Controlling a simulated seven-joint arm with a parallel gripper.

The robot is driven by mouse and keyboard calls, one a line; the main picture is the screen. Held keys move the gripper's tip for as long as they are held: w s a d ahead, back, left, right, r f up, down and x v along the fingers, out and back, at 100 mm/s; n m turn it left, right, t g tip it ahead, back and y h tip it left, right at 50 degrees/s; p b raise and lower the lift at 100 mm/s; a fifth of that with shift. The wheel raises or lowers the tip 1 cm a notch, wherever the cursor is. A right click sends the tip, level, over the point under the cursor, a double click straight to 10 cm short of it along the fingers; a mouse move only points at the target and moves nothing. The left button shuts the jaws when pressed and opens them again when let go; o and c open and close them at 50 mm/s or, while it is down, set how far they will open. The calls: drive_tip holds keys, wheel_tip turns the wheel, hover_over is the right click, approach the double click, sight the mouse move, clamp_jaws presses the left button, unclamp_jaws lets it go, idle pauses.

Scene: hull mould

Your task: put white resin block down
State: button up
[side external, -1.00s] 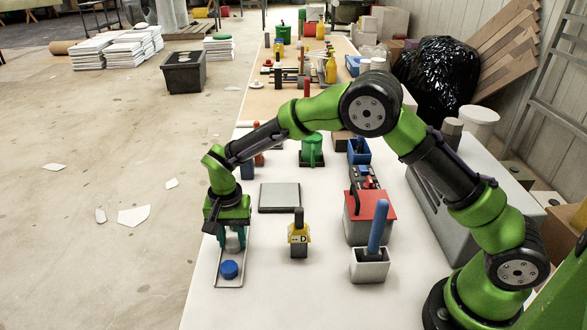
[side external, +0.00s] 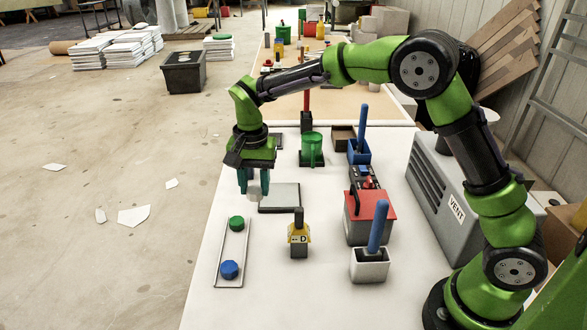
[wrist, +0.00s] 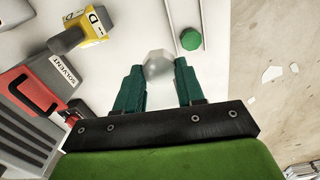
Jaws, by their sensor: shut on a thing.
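The white resin block (wrist: 158,66) shows in the wrist view as a pale, many-sided piece between my fingertips. My gripper (wrist: 157,80) is shut on it. In the side view my gripper (side external: 254,186) points down with the block (side external: 253,195) low between its fingers, partly hidden by them. It hangs by the left edge of a flat grey plate (side external: 282,199). I cannot tell the exact height of the block above the table.
A narrow white tray (side external: 233,251) holds a green round piece (side external: 236,223) and a blue round piece (side external: 229,269). A yellow-collared tool marked D (side external: 299,235), a red-lidded box (side external: 370,207) and a white holder with a blue handle (side external: 370,267) stand to the right. The front middle is clear.

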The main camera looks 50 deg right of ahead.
drive_tip(key=s+d+f+n, duration=0.1)
drive_tip(key=s+d+f, duration=0.4)
drive_tip(key=s+d, duration=0.6)
hover_over(280, 193)
drive_tip(key=shift+s+a+f, duration=0.1)
drive_tip(key=shift+s+f, duration=0.05)
drive_tip(key=shift+f, duration=2.25)
drive_tip(key=shift+f, duration=0.2)
drive_tip(key=o, duration=1)
drive_tip(key=shift+o, duration=0.2)
drive_tip(key=shift+r, duration=0.1)
